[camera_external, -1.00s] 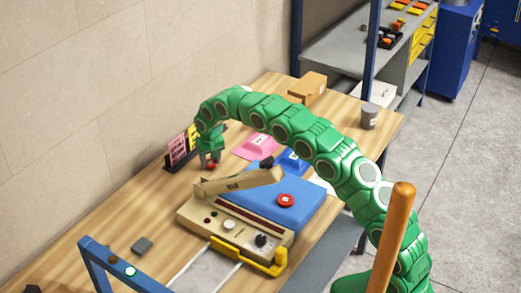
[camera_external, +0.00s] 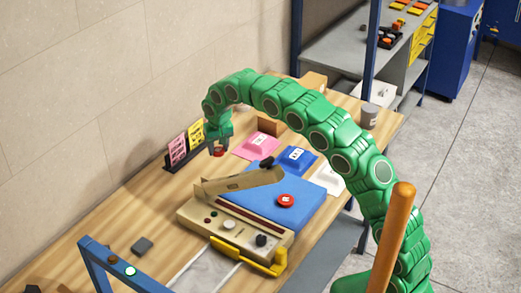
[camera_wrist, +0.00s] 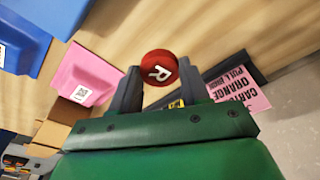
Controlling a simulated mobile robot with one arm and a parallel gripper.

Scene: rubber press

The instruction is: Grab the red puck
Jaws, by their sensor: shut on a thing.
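The red puck (camera_wrist: 160,67) shows a white "R" on its face in the wrist view, between the tips of my gripper's dark fingers (camera_wrist: 163,82). My gripper is shut on it. In the outside view the puck (camera_external: 217,151) is a small red spot at the end of my gripper (camera_external: 217,147), near the card stand by the wall. It appears held a little above the wooden table (camera_external: 135,215).
A beige press (camera_external: 235,215) with a raised arm stands in front of my gripper. Pink (camera_external: 257,146), blue (camera_external: 296,159) and white (camera_external: 329,179) trays lie to the right. A card stand (camera_external: 184,150) with pink and yellow cards is close on the left.

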